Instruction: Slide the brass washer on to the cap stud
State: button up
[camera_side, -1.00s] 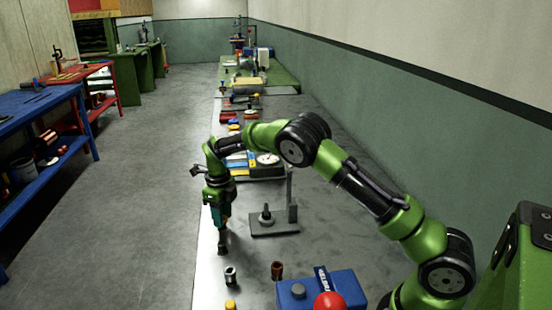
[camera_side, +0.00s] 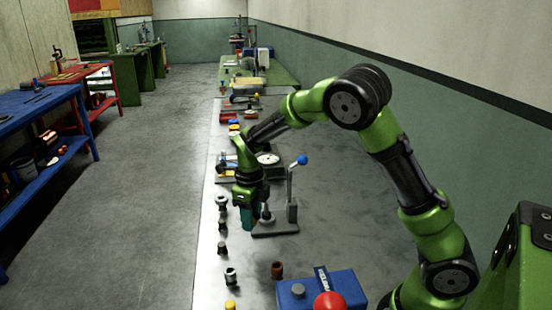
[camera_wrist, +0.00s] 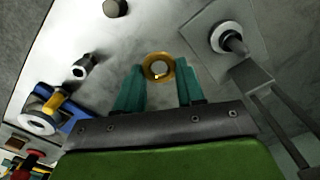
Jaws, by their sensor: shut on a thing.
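My gripper (camera_wrist: 160,76), with teal fingers, is shut on the brass washer (camera_wrist: 148,66), a gold ring between the fingertips in the wrist view. In the side view my gripper (camera_side: 247,226) points down, just left of a grey plate (camera_side: 285,230); the washer cannot be made out there. An upright stud (camera_side: 266,214) stands on this plate. In the wrist view the stud (camera_wrist: 234,43) has a pale collar around its foot and lies apart from the washer, to its upper right. No label shows whether this is the cap stud.
A lever with a blue knob (camera_side: 302,160) rises from the plate's right side. Several short posts, one of them (camera_side: 222,248) dark, line the bench's left edge. A blue box (camera_side: 340,288) with a red ball (camera_side: 329,301) stands in front. The bench right of the plate is clear.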

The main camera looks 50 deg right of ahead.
jog(key=d+r, duration=0.1)
jog(key=d, duration=0.2)
jog(key=w+d+r, duration=0.1)
jog(key=d, duration=0.2)
jog(key=w+d+r, duration=0.1)
jog(key=d+r, duration=0.1)
jog(key=d, duration=0.1)
jog(key=shift+w+d+r, duration=0.1)
jog(key=shift+d, duration=0.2)
jog(key=shift+f, duration=3.65)
